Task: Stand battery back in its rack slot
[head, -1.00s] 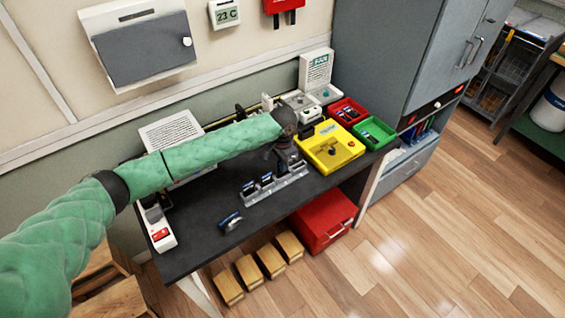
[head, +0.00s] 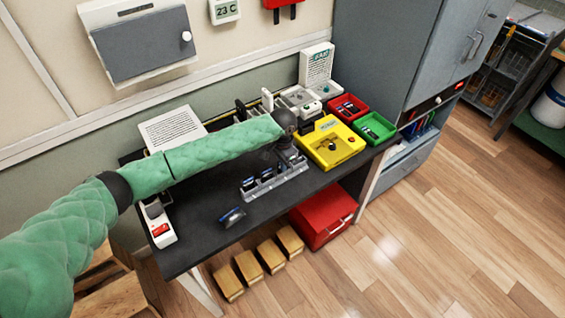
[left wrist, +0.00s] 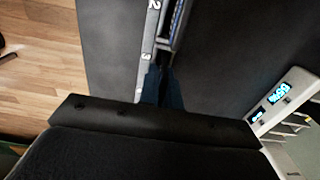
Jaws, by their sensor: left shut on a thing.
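The grey battery rack (head: 275,187) stands on the dark bench; the left wrist view shows its numbered edge (left wrist: 149,45), with 2 and 3 readable. Dark blue-edged batteries (head: 267,176) stand in its left and middle slots. My left gripper (head: 288,155) is over the right end of the rack, pointing down. In the left wrist view its fingers (left wrist: 163,85) are closed near the mark 3. They hold a thing that is mostly hidden, likely the battery; I cannot tell if it touches the slot floor. My right gripper is not in view.
A dark blue-edged piece (head: 232,217) lies on the bench front. A yellow box (head: 328,143), a red tray (head: 347,107) and a green tray (head: 376,129) are to the right. A white power strip (head: 160,226) is at the left. The bench front is mostly clear.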

